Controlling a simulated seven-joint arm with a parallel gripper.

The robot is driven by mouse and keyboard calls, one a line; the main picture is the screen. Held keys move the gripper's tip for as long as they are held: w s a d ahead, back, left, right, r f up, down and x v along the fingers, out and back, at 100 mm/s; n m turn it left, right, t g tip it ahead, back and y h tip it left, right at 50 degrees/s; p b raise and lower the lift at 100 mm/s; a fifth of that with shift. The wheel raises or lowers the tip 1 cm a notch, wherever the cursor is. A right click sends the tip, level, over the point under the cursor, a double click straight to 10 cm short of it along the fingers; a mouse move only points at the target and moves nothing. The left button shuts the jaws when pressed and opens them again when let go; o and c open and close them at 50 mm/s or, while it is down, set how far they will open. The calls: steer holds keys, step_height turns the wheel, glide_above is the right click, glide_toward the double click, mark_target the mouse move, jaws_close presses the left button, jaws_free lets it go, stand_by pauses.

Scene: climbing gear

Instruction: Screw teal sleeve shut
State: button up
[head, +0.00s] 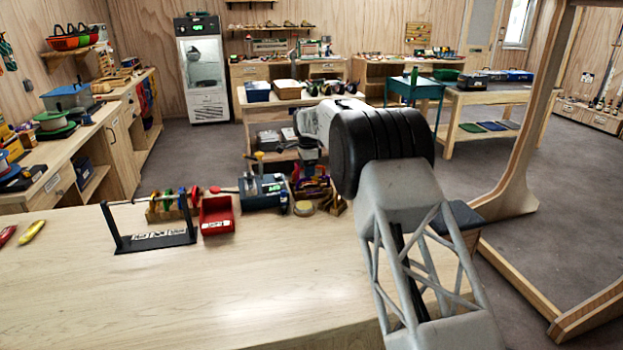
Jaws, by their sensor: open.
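A black stand (157,238) on the left part of the wooden bench carries a thin horizontal bar. Several small coloured carabiners (182,199) hang on the bar towards its right end. They are too small to tell which one has the teal sleeve, or whether that sleeve is open or shut. My gripper (311,170) points down near the bench's far edge, to the right of the stand and well apart from it. It is open, with nothing visible between its fingers. Its fingertips are small and blend with the dark gear behind.
A red bin (217,214) stands just right of the stand. A blue-grey device (263,191) and a tape roll (303,208) lie further right. A yellow piece (33,231) lies at the far left. The front of the bench (200,300) is clear.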

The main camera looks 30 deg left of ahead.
steer(key=shift+w+a, duration=0.35)
stand_by(0.3)
steer(key=shift+r, duration=1.45)
steer(key=shift+s+d, duration=0.1)
stand_by(0.4)
steer(key=shift+s+d, duration=0.4)
steer(key=shift+f, duration=0.1)
steer(key=shift+f, duration=1.35)
steer(key=shift+w+a, duration=0.4)
steer(key=shift+a, duration=0.1)
stand_by(0.3)
steer(key=shift+a, duration=0.1)
